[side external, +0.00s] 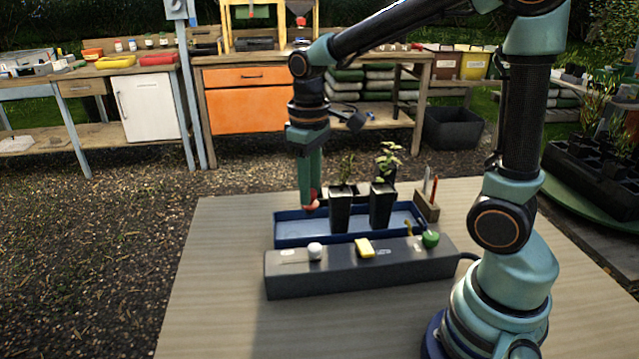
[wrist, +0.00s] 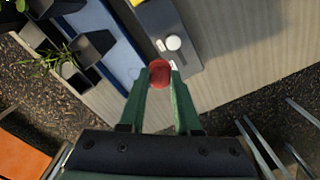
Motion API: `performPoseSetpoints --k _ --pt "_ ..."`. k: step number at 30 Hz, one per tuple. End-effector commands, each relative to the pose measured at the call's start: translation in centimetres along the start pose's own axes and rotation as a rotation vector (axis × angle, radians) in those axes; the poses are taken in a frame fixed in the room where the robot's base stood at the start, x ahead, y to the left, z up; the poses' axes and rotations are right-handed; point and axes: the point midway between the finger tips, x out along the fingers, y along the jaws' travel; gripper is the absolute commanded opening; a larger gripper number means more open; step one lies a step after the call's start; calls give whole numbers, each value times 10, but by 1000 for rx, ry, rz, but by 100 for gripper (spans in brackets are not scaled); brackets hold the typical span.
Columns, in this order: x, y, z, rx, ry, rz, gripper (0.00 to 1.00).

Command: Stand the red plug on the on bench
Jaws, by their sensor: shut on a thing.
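My gripper (side external: 309,203) is shut on the red plug, above the left end of the blue tray in the side view. The red plug (wrist: 160,73) shows between the two green fingertips in the wrist view; its lower part is hidden. In the side view only a little red shows at the fingertips. The wooden bench top (side external: 217,270) lies below, pale and flat. A dark grey block (side external: 360,272) rests on it, with a white plug (side external: 315,250), a yellow plug (side external: 365,247) and a green plug (side external: 430,239) on top.
The blue tray (side external: 290,238) behind the block holds two dark plant pots (side external: 341,212). A small wooden holder (side external: 427,206) with upright sticks stands at its right. A cable leaves the block's right end. The bench top is clear to the left and in front.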

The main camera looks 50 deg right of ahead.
Motion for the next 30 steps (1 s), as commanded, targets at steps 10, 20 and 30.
performPoseSetpoints --k 10,20,30 --pt "8 -9 16 151 2 0 0" --pt "-3 4 -7 -35 1 0 0" --pt "-29 42 -62 -573 0 0 0"
